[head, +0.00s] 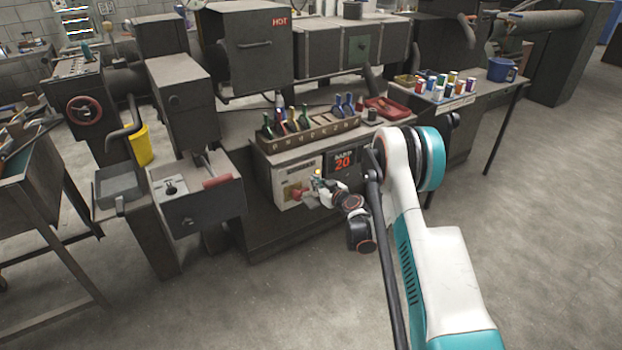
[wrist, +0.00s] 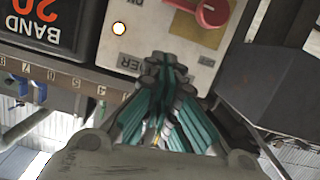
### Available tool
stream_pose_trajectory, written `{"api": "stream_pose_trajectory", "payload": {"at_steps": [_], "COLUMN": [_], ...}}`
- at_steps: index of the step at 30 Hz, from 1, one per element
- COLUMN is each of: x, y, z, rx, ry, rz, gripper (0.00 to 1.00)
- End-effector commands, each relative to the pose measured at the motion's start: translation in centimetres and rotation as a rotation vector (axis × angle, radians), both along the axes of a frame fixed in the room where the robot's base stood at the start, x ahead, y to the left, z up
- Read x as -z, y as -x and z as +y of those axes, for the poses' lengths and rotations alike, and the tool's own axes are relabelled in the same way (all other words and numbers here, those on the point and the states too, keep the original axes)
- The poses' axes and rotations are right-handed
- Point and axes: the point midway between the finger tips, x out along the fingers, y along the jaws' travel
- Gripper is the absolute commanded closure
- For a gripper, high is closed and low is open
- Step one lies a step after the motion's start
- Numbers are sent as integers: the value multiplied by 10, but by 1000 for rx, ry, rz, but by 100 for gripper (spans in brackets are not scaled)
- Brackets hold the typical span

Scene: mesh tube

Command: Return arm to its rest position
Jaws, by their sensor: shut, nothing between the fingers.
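My arm (head: 420,245), white and teal, reaches from the lower right toward the front of the machine bench. My gripper (head: 312,184) is in front of the pale control panel, left of the "BAND 20" sign (head: 343,161). In the wrist view my gripper (wrist: 166,66) has its teal and grey fingers together with nothing between them. Beyond the fingertips is the pale panel (wrist: 140,40) with a red switch (wrist: 212,12) and a lit round lamp (wrist: 119,29). I cannot tell the exact gap between fingertips and panel.
A rack (head: 305,132) of coloured-handled tools and a red tray (head: 389,108) are on the bench above. Several small cans (head: 445,85) and a blue bucket (head: 502,69) stand on the table to the right. A yellow bin (head: 139,146) is at left. Floor (head: 560,200) at right is clear.

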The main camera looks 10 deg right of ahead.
Motion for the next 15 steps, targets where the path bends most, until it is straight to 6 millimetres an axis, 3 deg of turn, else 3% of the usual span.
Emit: {"api": "stream_pose_trajectory", "payload": {"at_steps": [6, 15], "x": [-8, -16], "y": [28, 36], "z": [-10, -10], "rx": [0, -1], "ry": [-2, -3], "rz": [1, 6], "gripper": [100, 100]}}
